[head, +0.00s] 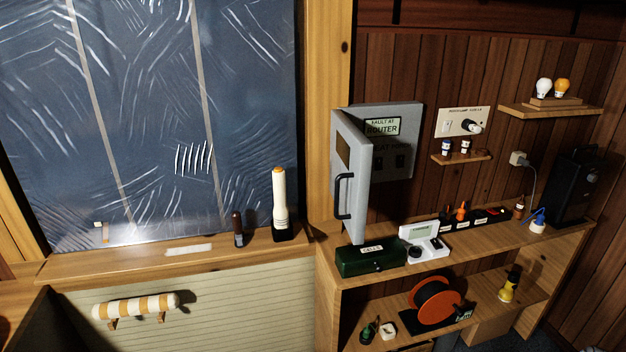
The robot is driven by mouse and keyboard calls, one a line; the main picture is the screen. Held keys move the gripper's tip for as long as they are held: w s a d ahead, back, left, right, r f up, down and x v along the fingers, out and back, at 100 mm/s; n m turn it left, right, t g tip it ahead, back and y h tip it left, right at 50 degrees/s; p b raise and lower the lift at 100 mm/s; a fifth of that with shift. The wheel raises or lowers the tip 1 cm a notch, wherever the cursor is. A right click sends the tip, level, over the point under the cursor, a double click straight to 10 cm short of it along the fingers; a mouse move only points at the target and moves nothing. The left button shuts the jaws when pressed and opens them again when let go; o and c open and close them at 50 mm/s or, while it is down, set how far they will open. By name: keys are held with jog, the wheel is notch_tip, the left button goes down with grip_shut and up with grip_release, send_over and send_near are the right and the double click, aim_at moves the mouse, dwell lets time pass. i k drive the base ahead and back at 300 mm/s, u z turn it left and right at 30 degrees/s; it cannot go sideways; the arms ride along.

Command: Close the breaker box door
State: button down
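The grey breaker box (402,168) is mounted on the wood-paneled wall above the shelf. Its door (356,188) stands open, swung out toward me on the left side of the box. A dark curved handle (342,197) is on the door's face. The door hides the left part of the interior. My gripper is not in view.
Below the door, a green box (371,262) and a white device with a screen (424,241) sit on the wooden counter (480,247). An orange reel (434,300) is on the lower shelf. A white-handled tool (280,205) stands on the left ledge.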

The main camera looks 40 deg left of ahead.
aim_at(351, 151)
jog(key=k, duration=0.45)
jog(key=u, duration=1.3)
jog(key=i, duration=1)
jog(key=z, duration=0.05)
